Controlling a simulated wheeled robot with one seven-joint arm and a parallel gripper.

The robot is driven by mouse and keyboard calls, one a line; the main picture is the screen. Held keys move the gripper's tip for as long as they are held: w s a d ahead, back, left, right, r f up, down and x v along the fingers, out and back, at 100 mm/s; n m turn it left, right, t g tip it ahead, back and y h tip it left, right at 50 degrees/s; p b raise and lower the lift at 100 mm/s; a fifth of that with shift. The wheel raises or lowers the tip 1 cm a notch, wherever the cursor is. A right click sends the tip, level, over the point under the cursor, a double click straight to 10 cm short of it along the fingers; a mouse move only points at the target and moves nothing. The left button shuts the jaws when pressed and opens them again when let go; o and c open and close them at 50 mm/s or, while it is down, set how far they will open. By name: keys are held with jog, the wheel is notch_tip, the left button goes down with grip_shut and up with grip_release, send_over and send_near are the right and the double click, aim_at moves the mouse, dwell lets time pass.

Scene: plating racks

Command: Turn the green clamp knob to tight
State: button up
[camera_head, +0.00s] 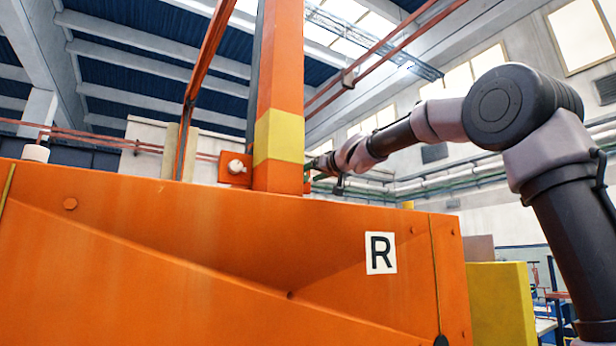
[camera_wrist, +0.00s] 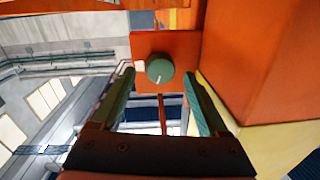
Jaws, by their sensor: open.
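In the wrist view the green clamp knob (camera_wrist: 160,68) is round, with a pale pointer line on its face running toward the bottom of the picture. It sits on an orange plate (camera_wrist: 184,43). A small white mark (camera_wrist: 139,66) shows on the plate at the knob's left. My gripper (camera_wrist: 158,74) is open, with one greenish finger on each side of the knob in the picture and visible gaps between. I cannot tell whether the fingertips reach its depth. In the head view my gripper (camera_head: 318,166) is at the right side of the orange post, mostly small and unclear.
An orange post (camera_head: 279,70) with a yellow band (camera_head: 279,136) rises behind a large orange panel (camera_head: 180,250) bearing an "R" label (camera_head: 381,253). A white round fitting (camera_head: 236,167) is left of the post. A yellow block (camera_head: 502,300) stands at right.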

jog(key=shift+w+a, duration=0.3)
jog(key=shift+w, duration=0.05)
jog(key=shift+c, duration=0.4)
grip_shut()
